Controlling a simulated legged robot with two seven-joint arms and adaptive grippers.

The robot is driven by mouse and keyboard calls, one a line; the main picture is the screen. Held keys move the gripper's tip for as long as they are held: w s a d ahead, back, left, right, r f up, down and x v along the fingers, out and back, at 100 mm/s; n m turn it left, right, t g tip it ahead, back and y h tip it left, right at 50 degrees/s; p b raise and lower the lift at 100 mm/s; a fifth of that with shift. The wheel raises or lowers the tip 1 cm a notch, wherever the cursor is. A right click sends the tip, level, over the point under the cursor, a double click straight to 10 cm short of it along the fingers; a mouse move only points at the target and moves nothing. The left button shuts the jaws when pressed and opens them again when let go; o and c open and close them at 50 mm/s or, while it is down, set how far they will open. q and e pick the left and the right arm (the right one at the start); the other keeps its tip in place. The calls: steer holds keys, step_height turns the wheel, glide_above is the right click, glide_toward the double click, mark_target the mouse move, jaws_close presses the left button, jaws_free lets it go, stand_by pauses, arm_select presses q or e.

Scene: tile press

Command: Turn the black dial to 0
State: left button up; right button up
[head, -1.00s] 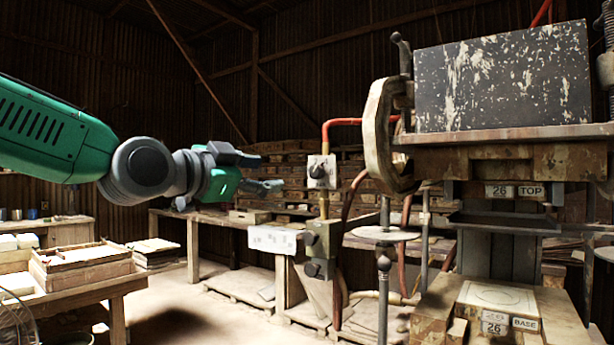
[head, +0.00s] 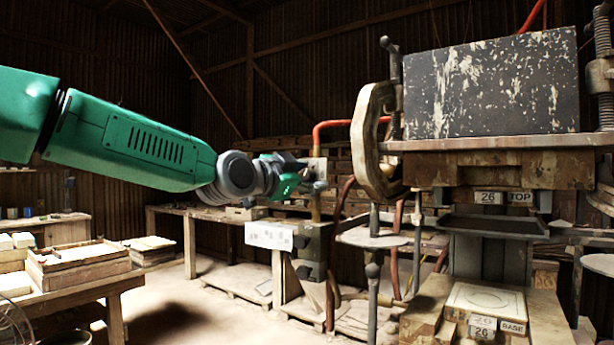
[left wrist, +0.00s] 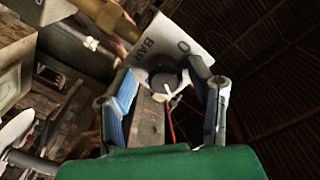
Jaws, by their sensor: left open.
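The black dial (left wrist: 166,78) sits on a pale plate (left wrist: 160,52) marked "0" and "BAR" in the left wrist view. A white pointer mark on the dial is near its lower side in that view, away from the "0" at upper right. My left gripper (head: 310,174) is open at the plate in the head view. In the left wrist view its two blue-grey fingers stand on either side of the dial; I cannot tell whether they touch it. In the head view the gripper hides most of the dial. My right gripper is not in view.
A red pipe (head: 338,124) runs above the dial's plate. The press, with a dark speckled block (head: 492,82), stands at the right. Wooden workbenches line the left and back. Open floor lies at left centre.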

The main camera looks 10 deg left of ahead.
arm_select(q)
steer(key=shift+a, duration=0.2)
steer(key=shift+c, duration=1.3)
steer(key=shift+a, duration=0.3)
jaws_close()
